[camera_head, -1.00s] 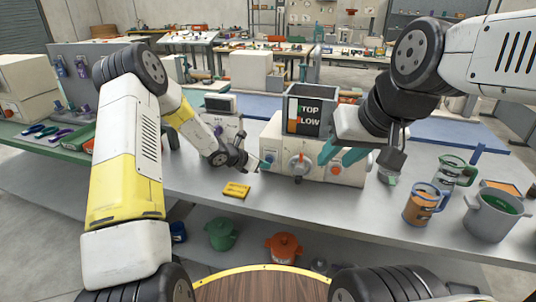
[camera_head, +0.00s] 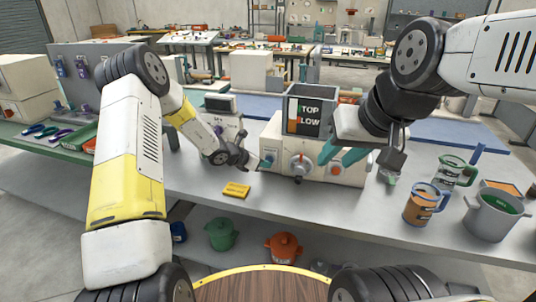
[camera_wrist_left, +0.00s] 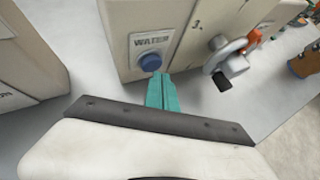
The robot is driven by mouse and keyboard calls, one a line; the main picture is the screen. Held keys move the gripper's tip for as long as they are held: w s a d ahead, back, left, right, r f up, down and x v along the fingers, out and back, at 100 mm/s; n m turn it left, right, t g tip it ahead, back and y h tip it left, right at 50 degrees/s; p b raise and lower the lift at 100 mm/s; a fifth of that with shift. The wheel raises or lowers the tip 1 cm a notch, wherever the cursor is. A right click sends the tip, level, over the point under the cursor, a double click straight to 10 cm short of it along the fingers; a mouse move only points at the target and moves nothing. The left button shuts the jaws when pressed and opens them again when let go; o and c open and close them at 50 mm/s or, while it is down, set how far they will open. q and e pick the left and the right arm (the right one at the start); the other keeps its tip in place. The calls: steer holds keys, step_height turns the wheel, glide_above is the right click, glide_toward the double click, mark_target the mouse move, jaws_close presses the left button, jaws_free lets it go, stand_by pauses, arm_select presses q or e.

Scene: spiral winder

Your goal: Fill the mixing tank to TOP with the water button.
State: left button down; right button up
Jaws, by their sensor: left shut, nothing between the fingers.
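The mixing tank (camera_head: 307,96) is a dark grey open box with TOP and LOW marks and a white and orange strip on its front. Its exact level is too small to read. It stands on a cream machine (camera_head: 315,172). The blue water button (camera_wrist_left: 150,61) sits on the machine's front under a WATER label. My left gripper (camera_wrist_left: 161,79) is shut and empty, its teal tips just in front of and below the button. Whether they touch it I cannot tell. In the head view this gripper (camera_head: 262,163) is at the machine's left end. My right gripper (camera_head: 340,155) is open before the machine's right part.
A grey lever (camera_wrist_left: 228,60) and an orange knob (camera_head: 336,170) are right of the button. A yellow block (camera_head: 236,190) lies on the table in front. Jugs (camera_head: 421,204) and a grey pot (camera_head: 490,215) stand at the right.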

arm_select(q)
steer(key=shift+w+d, duration=0.15)
steer(key=shift+w, duration=0.35)
stand_by(1.8)
steer(key=shift+s, duration=0.1)
stand_by(1.6)
steer(key=shift+s+a, duration=0.3)
steer(key=shift+s, duration=0.45)
steer(key=shift+s+a, duration=0.25)
steer(key=shift+s, duration=0.55)
steer(key=shift+s+a, duration=0.25)
steer(key=shift+s, duration=0.55)
steer(key=shift+s+a, duration=0.25)
steer(key=shift+s, duration=0.55)
arm_select(e)
jaws_close()
